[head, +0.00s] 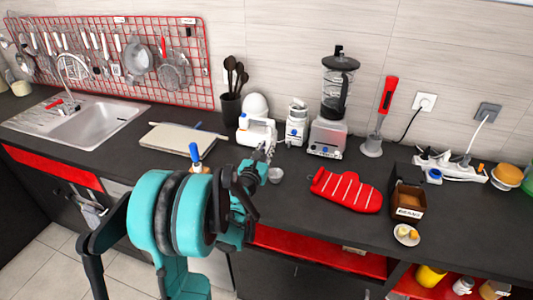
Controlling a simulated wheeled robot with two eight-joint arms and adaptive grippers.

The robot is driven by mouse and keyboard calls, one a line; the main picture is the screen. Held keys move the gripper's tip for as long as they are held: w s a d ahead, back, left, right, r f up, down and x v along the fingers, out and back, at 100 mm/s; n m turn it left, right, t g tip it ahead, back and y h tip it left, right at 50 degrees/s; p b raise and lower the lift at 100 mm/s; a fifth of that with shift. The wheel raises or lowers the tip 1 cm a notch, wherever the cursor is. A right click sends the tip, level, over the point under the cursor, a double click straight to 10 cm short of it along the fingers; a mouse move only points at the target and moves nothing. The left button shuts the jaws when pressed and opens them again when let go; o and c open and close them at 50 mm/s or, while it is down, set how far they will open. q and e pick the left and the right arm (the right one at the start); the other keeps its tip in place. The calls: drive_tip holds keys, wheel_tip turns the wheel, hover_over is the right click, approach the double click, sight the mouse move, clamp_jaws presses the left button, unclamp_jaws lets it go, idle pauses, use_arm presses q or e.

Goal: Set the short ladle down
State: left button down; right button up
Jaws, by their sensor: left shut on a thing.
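My left gripper (264,153) is over the dark counter, near its front edge and in front of the white stand mixer. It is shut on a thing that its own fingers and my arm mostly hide. A small round metal bowl (276,175) shows just right of the gripper, low by the counter; it looks like the short ladle's bowl. The ladle's handle is not clear to see, and I cannot tell whether the bowl touches the counter. My right gripper is not in view.
The red oven mitt (346,190) lies right of the gripper. The white mixer (257,130), blender (329,133) and black utensil pot (231,108) stand behind. A pale board (175,139) lies to the left. The red grid (206,62) with hanging utensils is on the wall.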

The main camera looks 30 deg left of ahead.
use_arm(q)
drive_tip(key=shift+f, duration=0.25)
drive_tip(key=c, duration=1.4)
unclamp_jaws()
